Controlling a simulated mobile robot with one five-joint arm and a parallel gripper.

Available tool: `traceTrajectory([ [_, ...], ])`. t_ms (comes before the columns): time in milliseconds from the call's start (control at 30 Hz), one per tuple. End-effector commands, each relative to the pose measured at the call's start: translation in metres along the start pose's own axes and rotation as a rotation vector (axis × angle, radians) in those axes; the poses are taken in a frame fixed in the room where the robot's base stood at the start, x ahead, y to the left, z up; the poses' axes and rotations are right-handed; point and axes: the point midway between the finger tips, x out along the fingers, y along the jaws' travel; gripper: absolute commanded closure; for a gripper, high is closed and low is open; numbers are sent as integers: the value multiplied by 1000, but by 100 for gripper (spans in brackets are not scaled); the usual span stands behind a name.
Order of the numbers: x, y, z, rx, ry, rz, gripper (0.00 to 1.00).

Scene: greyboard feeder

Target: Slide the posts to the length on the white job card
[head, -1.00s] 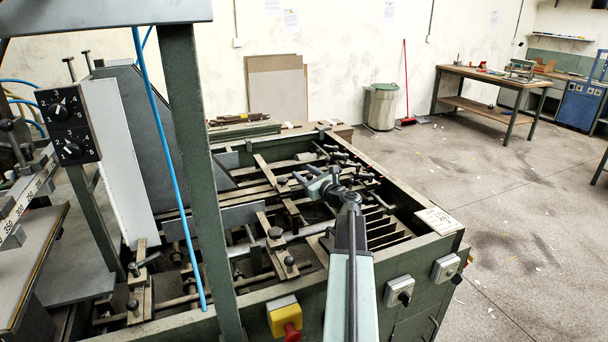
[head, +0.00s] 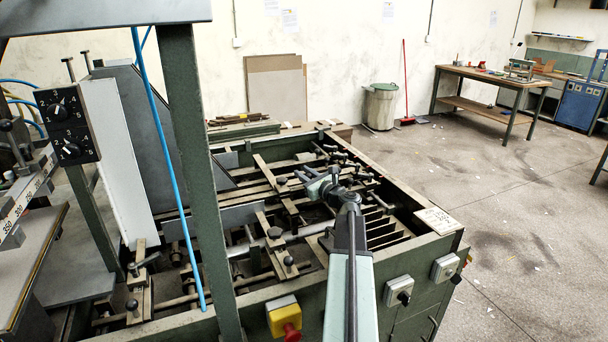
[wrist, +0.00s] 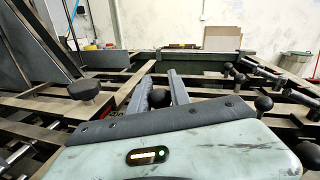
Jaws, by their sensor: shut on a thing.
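My gripper (head: 314,182) reaches over the green feeder frame (head: 310,285) in the head view. In the wrist view its two dark fingers (wrist: 160,92) are closed about a black ball knob (wrist: 158,98). What lies under that knob is hidden by my gripper body. The white job card (head: 438,219) lies flat on the frame's near right corner; its writing is too small to read. Other black knobs stand on the feeder bars, one flat round knob (wrist: 84,89) left of the fingers and a ball knob (wrist: 264,103) to their right.
Crossbars and rails fill the feeder bed. A green upright (head: 200,180) and a blue hose (head: 170,150) stand left of my arm. A yellow box with a red button (head: 285,317) is on the front. Open floor (head: 510,210) lies right.

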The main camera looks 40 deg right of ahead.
Motion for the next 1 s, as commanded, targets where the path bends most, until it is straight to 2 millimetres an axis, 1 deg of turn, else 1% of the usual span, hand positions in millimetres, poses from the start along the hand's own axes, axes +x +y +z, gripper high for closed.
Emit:
traceTrajectory([
  [767, 0, 0, 0, -1, 1, 1, 100],
  [1000, -4, -20, -4, -1, 1, -1, 100],
])
